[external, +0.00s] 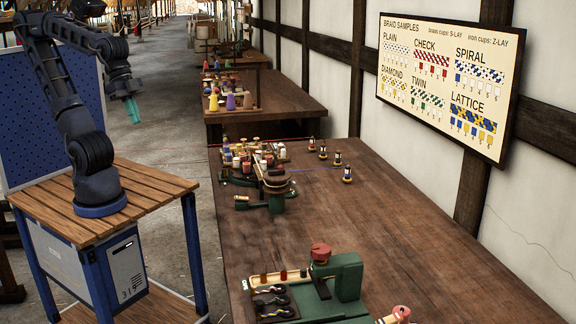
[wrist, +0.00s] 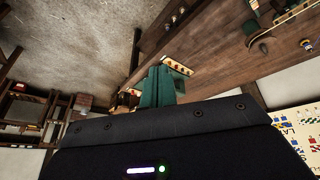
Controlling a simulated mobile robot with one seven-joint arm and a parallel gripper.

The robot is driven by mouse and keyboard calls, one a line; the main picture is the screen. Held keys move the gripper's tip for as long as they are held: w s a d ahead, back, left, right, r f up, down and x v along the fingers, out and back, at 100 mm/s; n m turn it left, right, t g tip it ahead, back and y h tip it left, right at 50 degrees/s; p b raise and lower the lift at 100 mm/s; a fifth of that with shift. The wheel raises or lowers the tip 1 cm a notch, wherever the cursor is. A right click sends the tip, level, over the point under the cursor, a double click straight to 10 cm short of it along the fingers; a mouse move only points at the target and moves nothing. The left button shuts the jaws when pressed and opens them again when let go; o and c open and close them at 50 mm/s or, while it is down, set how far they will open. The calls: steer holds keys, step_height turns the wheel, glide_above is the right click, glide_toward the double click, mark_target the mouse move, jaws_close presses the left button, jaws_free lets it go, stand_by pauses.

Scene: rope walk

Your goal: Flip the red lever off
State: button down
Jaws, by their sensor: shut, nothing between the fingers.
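My gripper (external: 132,108) hangs from my raised arm at the upper left, over the floor and left of the long workbench (external: 420,250). Its teal fingers are together and empty; they also show in the wrist view (wrist: 160,84). No clear red lever can be made out. A green machine (external: 347,277) at the front of the bench has a red knob-like top (external: 320,251), well away from my gripper. Another red-topped piece (external: 401,312) is partly cut off at the bottom edge. I cannot tell whether either is the lever.
A green braiding stand with several bobbins (external: 262,160) is on the bench, with red and blue cords stretched from it. Small bobbin posts (external: 337,158) stand nearby. A braid sample board (external: 445,85) hangs on the right wall. The bench's right front is bare.

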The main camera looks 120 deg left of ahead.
steer(key=w+a+f+n+t+y, duration=0.1)
steer(key=w+a+f+n, duration=0.45)
steer(key=w+a, duration=0.4)
steer(key=w+a+f+n+t+y, duration=0.1)
steer(key=w+a+f+n, duration=0.45)
steer(key=a, duration=0.65)
steer(key=s+a+f+n+g+y, duration=0.1)
steer(key=s+a+f+n+y, duration=0.1)
steer(key=a, duration=0.7)
steer(key=s+a+f+n+g+y, duration=0.2)
steer(key=a+f+n, duration=0.3)
steer(key=a, duration=0.5)
steer(key=s+a+f+n+g+y, duration=0.1)
steer(key=a+f+n, duration=0.3)
steer(key=a, duration=0.5)
steer(key=shift+s+a+f+g+y, duration=0.1)
steer(key=shift+s+f+g+y, duration=0.2)
steer(key=shift+f, duration=0.4)
steer(key=shift+s+a+f+y, duration=0.1)
steer(key=shift+s+f, duration=0.25)
steer(key=shift+f, duration=0.35)
steer(key=shift+f, duration=0.1)
steer(key=shift+x, duration=4.85)
steer(key=shift+w, duration=0.15)
